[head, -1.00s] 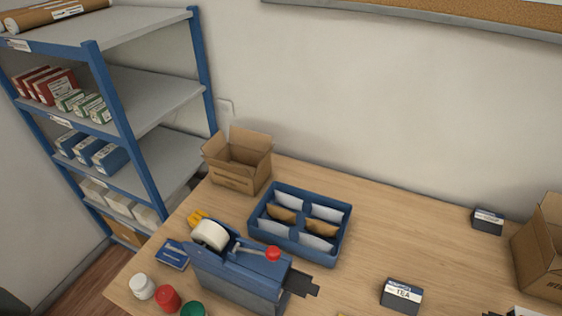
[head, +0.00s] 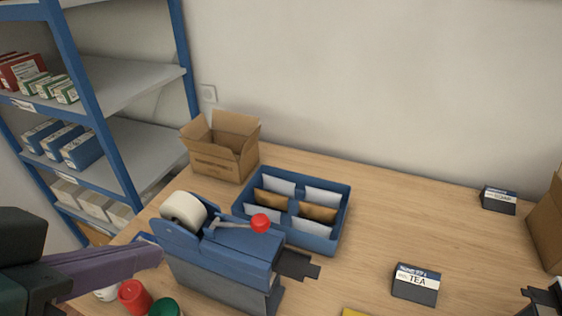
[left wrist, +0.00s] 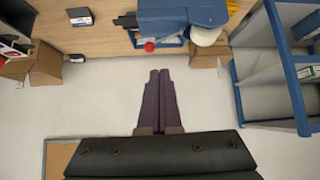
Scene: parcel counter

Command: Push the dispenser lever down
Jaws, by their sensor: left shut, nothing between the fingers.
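The blue tape dispenser (head: 225,262) stands on the table with a white tape roll (head: 184,210). Its thin lever (head: 232,224) ends in a red knob (head: 260,223) and stands raised above the body, pointing right. In the left wrist view the dispenser (left wrist: 180,14) is at the top with the red knob (left wrist: 150,46) hanging into view. My left gripper (head: 160,252) comes in from the left, its purple fingers shut and empty, left of the dispenser and apart from the knob. Its closed fingers also show in the left wrist view (left wrist: 160,72).
A blue tray (head: 340,215) of packets stands just behind the dispenser, with an open carton (head: 222,160) behind left. Red (head: 134,296) and green (head: 166,309) lidded jars stand in front.

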